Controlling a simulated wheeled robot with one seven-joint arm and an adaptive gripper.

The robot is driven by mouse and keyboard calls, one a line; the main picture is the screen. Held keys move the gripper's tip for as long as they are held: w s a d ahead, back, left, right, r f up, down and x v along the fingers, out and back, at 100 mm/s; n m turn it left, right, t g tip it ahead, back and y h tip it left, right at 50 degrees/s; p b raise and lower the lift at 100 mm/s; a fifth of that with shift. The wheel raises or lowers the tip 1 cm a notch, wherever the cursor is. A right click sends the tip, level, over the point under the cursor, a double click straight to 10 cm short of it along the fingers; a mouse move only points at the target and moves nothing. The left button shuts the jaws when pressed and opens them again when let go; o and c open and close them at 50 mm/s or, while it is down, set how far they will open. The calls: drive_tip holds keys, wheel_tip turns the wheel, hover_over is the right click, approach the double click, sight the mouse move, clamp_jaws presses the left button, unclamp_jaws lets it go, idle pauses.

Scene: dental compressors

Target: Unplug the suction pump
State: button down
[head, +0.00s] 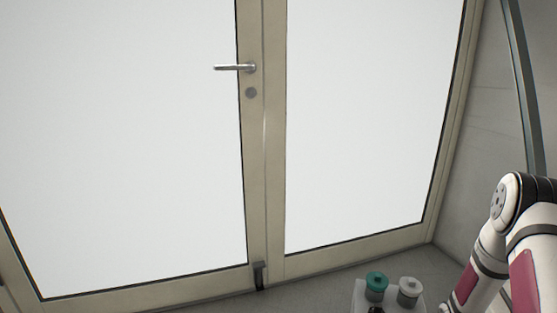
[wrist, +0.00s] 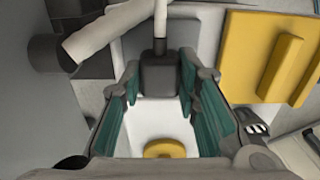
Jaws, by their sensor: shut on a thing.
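In the wrist view, a dark grey plug (wrist: 158,76) with a pale cable (wrist: 160,28) running up from it sits between the fingertips. My gripper (wrist: 159,82) has teal-padded fingers, one on each side of the plug, and is shut on it. I cannot tell whether the plug is seated in a socket. The suction pump cannot be picked out for sure in either view. In the head view only part of my arm shows at the right; the gripper and the plug are out of that picture.
In the wrist view, a yellow panel (wrist: 232,60) is at the right, a white pipe (wrist: 105,32) with a dark end piece (wrist: 44,54) at the upper left. In the head view are glass doors (head: 130,150), and teal-lidded (head: 376,282) and grey-lidded (head: 409,288) containers at the bottom.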

drive_tip(key=shift+r+p, duration=1.35)
drive_tip(key=shift+r, duration=0.7)
